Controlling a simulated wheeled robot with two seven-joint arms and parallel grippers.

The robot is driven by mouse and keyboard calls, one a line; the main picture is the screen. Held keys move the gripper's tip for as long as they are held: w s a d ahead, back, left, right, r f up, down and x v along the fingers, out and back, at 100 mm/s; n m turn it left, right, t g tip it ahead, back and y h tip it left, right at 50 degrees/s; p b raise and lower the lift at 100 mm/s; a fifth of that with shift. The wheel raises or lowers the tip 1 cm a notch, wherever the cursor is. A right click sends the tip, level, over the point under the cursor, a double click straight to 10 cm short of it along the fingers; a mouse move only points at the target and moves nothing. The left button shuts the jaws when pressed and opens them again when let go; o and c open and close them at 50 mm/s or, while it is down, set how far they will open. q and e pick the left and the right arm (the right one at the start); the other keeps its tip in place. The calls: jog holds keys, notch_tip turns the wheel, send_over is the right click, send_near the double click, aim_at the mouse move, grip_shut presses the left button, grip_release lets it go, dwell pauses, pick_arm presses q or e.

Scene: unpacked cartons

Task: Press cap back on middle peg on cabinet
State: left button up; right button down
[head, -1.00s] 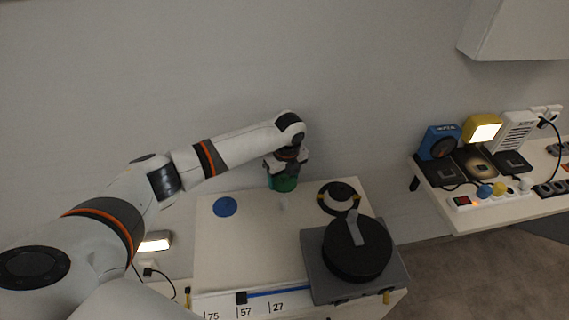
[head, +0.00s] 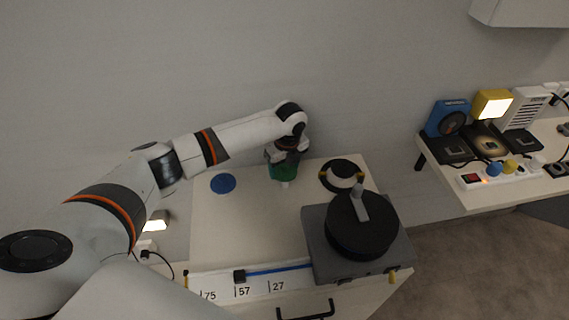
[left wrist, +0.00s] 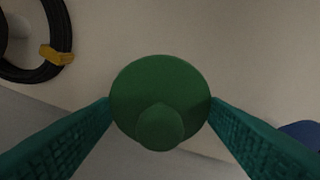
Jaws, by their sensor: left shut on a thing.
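A green cap (head: 283,173) is held in my left gripper (head: 286,165), low over the cabinet top (head: 245,225). In the left wrist view the round green cap (left wrist: 160,90) with its knob sits between the two teal fingers of my left gripper (left wrist: 160,108). A short white peg (head: 285,184) shows just below the cap in the head view; only its lower part is visible. I cannot tell whether the cap is seated on it. My right gripper is out of view.
A black cable coil (head: 342,164) with a yellow tie (left wrist: 57,54) lies to the right of the peg. A grey box with a black round drum (head: 361,225) stands at the cabinet's front right. A shelf (head: 480,197) with devices is further right. The cabinet's middle is clear.

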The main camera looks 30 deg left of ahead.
pick_arm(q)
jog(key=shift+f+b, duration=0.3)
jog(key=shift+f, duration=0.7)
dwell(0.4)
jog(key=o, duration=1.4)
jog(key=shift+r, duration=0.1)
jog(key=shift+r+p, duration=3.5)
jog(key=shift+p, duration=0.3)
grip_shut()
